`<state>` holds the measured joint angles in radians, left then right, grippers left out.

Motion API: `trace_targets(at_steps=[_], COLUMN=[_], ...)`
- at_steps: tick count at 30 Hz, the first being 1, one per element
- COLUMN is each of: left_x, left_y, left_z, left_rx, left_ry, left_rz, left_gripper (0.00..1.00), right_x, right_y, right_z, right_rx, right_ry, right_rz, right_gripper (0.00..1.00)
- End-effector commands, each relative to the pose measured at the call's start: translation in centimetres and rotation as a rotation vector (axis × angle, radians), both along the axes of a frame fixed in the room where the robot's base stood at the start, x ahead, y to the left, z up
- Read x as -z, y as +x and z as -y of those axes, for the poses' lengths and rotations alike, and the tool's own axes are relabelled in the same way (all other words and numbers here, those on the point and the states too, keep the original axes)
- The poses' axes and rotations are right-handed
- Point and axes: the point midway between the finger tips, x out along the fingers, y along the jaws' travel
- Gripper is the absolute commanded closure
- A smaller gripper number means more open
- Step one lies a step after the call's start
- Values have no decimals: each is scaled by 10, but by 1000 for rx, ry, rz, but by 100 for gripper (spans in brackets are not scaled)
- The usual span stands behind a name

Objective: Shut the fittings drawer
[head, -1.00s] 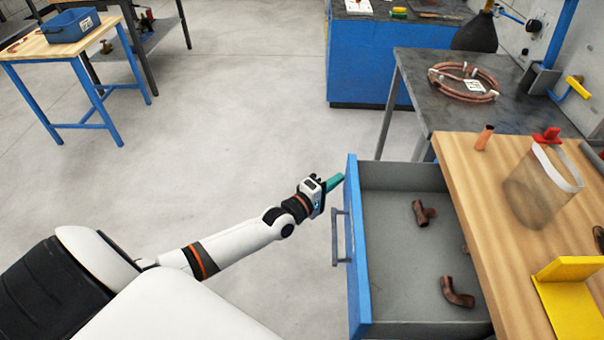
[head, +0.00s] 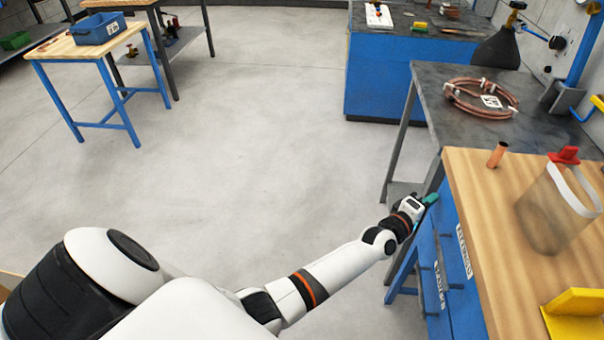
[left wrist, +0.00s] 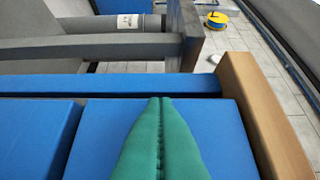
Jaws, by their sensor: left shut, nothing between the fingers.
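The fittings drawer's blue front (head: 447,226) shows in the head view below the wooden bench top, with a white label and a dark handle (head: 440,266). No grey drawer inside shows; the front looks in line with the bench's blue face. My left gripper (head: 431,199) is at the far upper end of this front, shut and empty. In the left wrist view its green fingers (left wrist: 160,135) are together before a blue panel (left wrist: 215,130); whether they touch it I cannot tell. My right gripper is not in view.
The wooden bench top (head: 490,210) holds a copper tube piece (head: 497,155), a clear container with a red top (head: 553,210) and a yellow bracket (head: 575,315). A grey table (head: 450,120) with a copper coil (head: 482,97) stands behind.

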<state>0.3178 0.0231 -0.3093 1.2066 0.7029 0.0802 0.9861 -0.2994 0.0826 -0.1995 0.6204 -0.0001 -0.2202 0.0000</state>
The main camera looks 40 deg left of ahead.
Motion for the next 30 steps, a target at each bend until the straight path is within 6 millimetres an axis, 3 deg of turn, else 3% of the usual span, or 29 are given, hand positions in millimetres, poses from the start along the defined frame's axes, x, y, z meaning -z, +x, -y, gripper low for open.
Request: trace_targets(at_steps=[12,30], left_x=[-1,-4], left_y=[6,5], left_z=[10,10], left_rx=[2,3], left_ry=[0,-3], left_rz=[2,5], left_gripper=[100,100], right_x=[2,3], right_y=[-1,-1], right_z=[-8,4], right_rx=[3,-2], right_ry=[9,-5], right_rz=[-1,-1], right_gripper=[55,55])
